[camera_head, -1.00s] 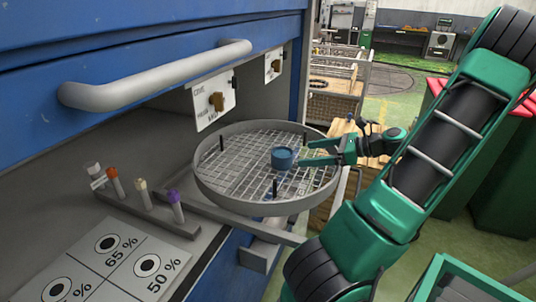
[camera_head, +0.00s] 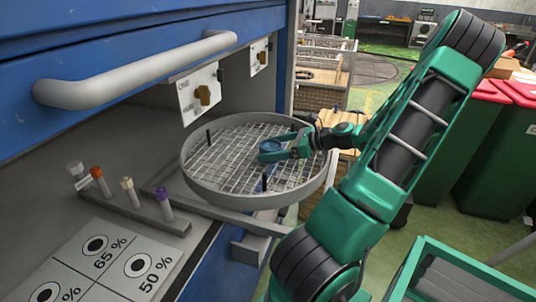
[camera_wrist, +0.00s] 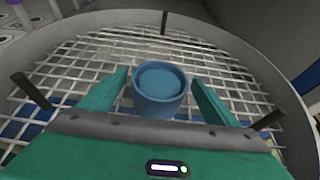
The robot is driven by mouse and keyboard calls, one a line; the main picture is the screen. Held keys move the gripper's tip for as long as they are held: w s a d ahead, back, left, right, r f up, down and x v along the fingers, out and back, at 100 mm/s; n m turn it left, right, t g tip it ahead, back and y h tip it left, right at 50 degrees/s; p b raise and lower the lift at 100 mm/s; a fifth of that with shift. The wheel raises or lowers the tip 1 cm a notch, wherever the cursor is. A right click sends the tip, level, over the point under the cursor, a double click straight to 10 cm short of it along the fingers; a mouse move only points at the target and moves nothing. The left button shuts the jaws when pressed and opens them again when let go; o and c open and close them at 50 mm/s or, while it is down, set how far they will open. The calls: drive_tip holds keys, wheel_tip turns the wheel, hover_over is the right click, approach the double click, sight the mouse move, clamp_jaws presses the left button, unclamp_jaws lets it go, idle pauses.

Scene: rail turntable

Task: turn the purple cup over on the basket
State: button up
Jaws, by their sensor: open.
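A blue cup (camera_head: 270,146) stands on the wire mesh of the round grey basket (camera_head: 198,183); I see no purple cup. In the wrist view the cup (camera_wrist: 160,104) shows a ring-shaped top with a lighter blue round surface inside it. I cannot tell whether that is its mouth or a recessed base. My green gripper (camera_head: 276,148) is open, low over the mesh. In the wrist view its fingers (camera_wrist: 160,79) lie on either side of the cup, with a visible gap on each side. The fingers partly hide the cup in the head view.
Dark upright posts (camera_wrist: 31,90) stand around the mesh, and the basket has a raised rim. A rack with several capped tubes (camera_head: 129,193), one purple-capped, stands at left. The blue cabinet (camera_head: 110,30) with its handle is behind. Red-lidded bins (camera_head: 480,120) stand at right.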

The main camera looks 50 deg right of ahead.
drive_tip(key=shift+w+a+f, duration=0.15)
drive_tip(key=shift+w, duration=0.2)
drive_tip(key=c, duration=1.3)
